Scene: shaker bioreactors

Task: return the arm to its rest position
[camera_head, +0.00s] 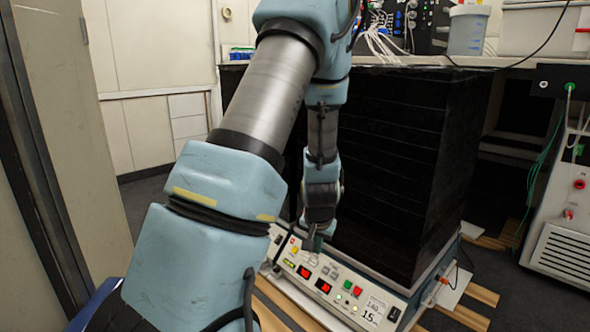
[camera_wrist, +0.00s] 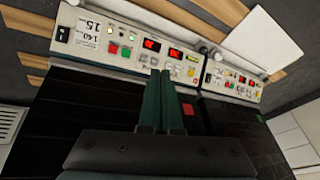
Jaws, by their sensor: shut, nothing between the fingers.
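My arm reaches forward and down across the middle of the head view. My gripper (camera_head: 314,240) hangs at its end, close in front of the control panel (camera_head: 345,296) of the shaker bioreactor. In the wrist view my gripper's two green fingers (camera_wrist: 161,95) lie together, shut and empty. The panel (camera_wrist: 128,37) shows beyond the fingertips, with red displays, coloured buttons and a "15" label. I cannot tell whether the fingertips touch the panel. The black shaker body (camera_head: 400,150) stands behind my gripper and is partly hidden by my arm.
A second panel (camera_wrist: 233,78) sits beside the first in the wrist view. A bench (camera_head: 475,61) with a tub and wired equipment stands behind the shaker. A white unit (camera_head: 565,220) stands at the right, a tall cabinet (camera_head: 90,130) at the left. Wooden slats (camera_head: 470,318) lie under the shaker.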

